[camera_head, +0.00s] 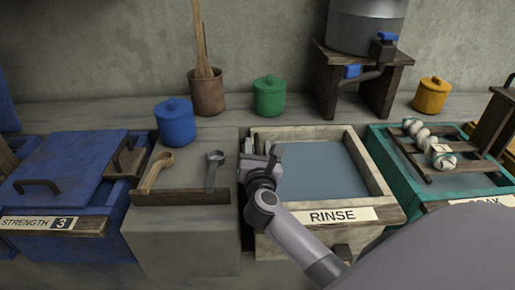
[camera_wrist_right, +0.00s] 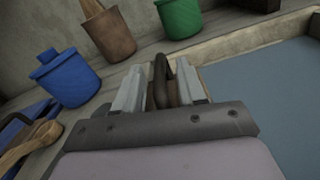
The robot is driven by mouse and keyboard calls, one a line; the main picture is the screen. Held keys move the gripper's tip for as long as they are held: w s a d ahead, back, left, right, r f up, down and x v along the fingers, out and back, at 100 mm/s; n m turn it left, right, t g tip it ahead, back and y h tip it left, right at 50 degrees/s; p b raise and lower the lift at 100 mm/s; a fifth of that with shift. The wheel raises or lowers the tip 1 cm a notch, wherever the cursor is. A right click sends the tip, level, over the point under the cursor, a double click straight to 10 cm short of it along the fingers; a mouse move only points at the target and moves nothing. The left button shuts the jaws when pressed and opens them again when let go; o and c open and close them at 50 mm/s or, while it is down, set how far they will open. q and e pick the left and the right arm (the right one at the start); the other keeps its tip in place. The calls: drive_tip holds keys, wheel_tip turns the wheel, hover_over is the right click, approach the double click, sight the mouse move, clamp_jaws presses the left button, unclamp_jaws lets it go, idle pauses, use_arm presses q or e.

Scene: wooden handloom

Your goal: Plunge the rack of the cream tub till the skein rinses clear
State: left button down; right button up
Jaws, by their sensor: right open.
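The cream tub (camera_head: 382,187), labelled RINSE, stands in the middle and holds flat blue-grey water (camera_head: 320,170). My right gripper (camera_head: 259,147) is at its far left corner with jaws open. In the right wrist view, a dark upright handle-like piece (camera_wrist_right: 161,80) stands between the two fingers; I cannot tell whether they touch it. Whether it belongs to the cream tub's rack is unclear, and my gripper hides the rest. A pale twisted skein (camera_head: 420,134) with a tag lies on the slatted rack of the teal tub (camera_head: 380,143). My left gripper is out of view.
Left of the cream tub, a grey block carries a wooden spoon (camera_head: 153,175) and a metal spoon (camera_head: 214,170). Blue (camera_head: 175,124), green (camera_head: 269,98) and yellow (camera_head: 431,96) lidded jars stand behind. A lidded blue tub (camera_head: 75,165) is far left. A metal vat (camera_head: 365,25) sits on a stand.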

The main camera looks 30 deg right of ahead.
clamp_jaws()
drive_tip(key=shift+r+p, duration=0.55)
wheel_tip(320, 180, up, 14)
drive_tip(key=p, duration=1.3)
drive_tip(key=shift+a+r, duration=0.1)
drive_tip(key=shift+a, duration=0.05)
unclamp_jaws()
